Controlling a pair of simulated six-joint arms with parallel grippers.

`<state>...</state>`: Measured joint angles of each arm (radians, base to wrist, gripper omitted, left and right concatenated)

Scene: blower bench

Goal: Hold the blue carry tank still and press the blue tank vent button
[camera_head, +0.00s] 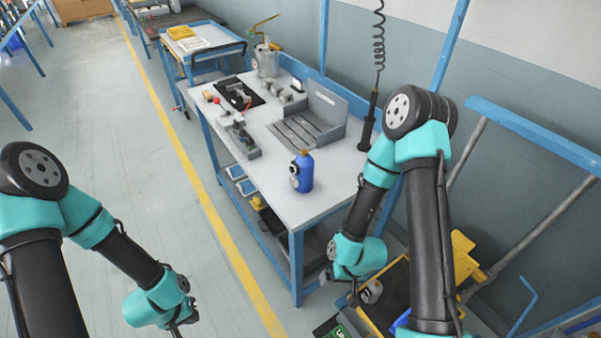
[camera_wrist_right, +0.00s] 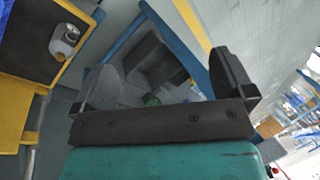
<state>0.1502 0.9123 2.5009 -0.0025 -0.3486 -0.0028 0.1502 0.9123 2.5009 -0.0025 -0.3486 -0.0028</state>
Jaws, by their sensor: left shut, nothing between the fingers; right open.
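The blue carry tank (camera_head: 305,175) stands upright near the front right corner of the workbench (camera_head: 318,205). My left gripper (camera_head: 178,329) is shut and empty, low over the floor left of the bench, apart from the tank. My right gripper (camera_head: 331,276) is low beside the bench's near right end, apart from the tank. In the right wrist view the right gripper (camera_wrist_right: 168,88) is open, with nothing between its fingers.
A yellow cart (camera_head: 462,250) with a brown top and a small grey-white object (camera_head: 372,291) stands at the lower right. A grey slotted fixture (camera_head: 325,110), a metal pot (camera_head: 266,60) and a black mat (camera_head: 238,93) are further back on the bench. A coiled hose hangs behind.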

